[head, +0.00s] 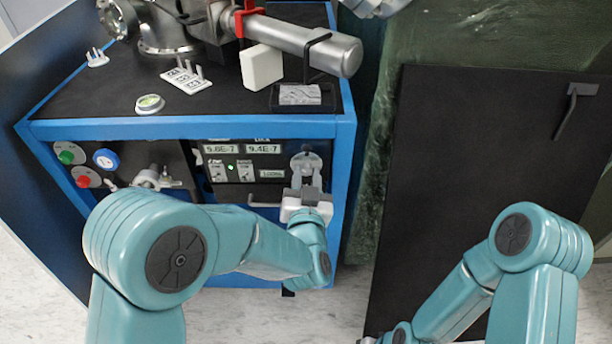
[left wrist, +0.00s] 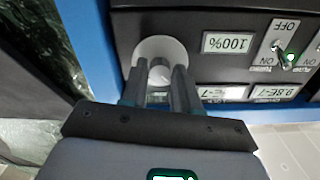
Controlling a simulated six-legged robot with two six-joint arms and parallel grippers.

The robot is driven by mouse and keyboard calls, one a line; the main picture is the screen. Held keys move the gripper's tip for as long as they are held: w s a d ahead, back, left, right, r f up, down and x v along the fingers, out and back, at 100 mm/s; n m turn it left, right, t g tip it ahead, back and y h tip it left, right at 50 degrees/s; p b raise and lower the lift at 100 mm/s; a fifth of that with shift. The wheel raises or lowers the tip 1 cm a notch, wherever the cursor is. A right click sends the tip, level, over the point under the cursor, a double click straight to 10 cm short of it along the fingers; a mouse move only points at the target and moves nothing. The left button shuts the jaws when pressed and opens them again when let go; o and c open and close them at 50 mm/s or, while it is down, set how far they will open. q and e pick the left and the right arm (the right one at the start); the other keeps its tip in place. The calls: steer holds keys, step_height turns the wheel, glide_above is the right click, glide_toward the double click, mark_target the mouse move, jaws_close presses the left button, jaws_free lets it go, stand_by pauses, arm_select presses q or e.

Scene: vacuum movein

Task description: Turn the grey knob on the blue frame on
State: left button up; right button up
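The blue frame (head: 200,128) is a cart with a black instrument panel set in its front. The grey knob (head: 308,160) sits on a pale round plate at the panel's right end. It also shows in the left wrist view (left wrist: 159,72). My left gripper (head: 305,178) is at the knob, its two grey fingers apart, one on each side of it. In the left wrist view the left gripper (left wrist: 159,85) partly covers the knob, and I cannot tell whether the fingers touch it.
The panel has lit displays (head: 263,149) and toggle switches with a green light. A metal cylinder (head: 310,45) and a white block (head: 261,67) are on top. A dark board (head: 470,170) stands right of the cart.

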arm_select(q)
jaws_close()
steer(key=m+p, duration=0.1)
steer(key=m, duration=0.2)
steer(key=shift+r+m, duration=0.1)
steer(key=shift+m, duration=0.3)
steer(key=m+p, duration=0.1)
steer(key=m, duration=0.3)
steer(key=shift+p, duration=0.4)
steer(key=m+p, duration=0.2)
steer(key=m, duration=0.3)
steer(key=shift+r+m, duration=0.1)
steer(key=shift+m, duration=0.3)
steer(key=shift+w+a+m+p, duration=0.1)
steer(key=shift+m+p, duration=0.5)
steer(key=shift+m, duration=1.6)
